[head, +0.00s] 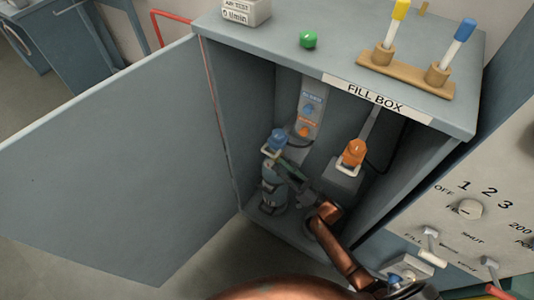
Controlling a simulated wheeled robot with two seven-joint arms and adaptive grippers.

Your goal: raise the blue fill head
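The blue fill head (277,140) is inside the open fill box (376,98), at the left, with a pale bracket at its base. It is above a grey-blue cylinder (268,194) standing on the box floor. My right gripper (283,164) reaches in from the lower right, its tips just below the blue head and close to the cylinder's top. I cannot tell whether it touches either, or whether its fingers are open or shut. My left gripper is not in view.
An orange fill head (354,152) sits on a grey block to the right inside the box. The box door (120,165) stands wide open at left. A control panel (500,215) with levers is at right. A green button (308,40) and a tube rack (405,75) are on top.

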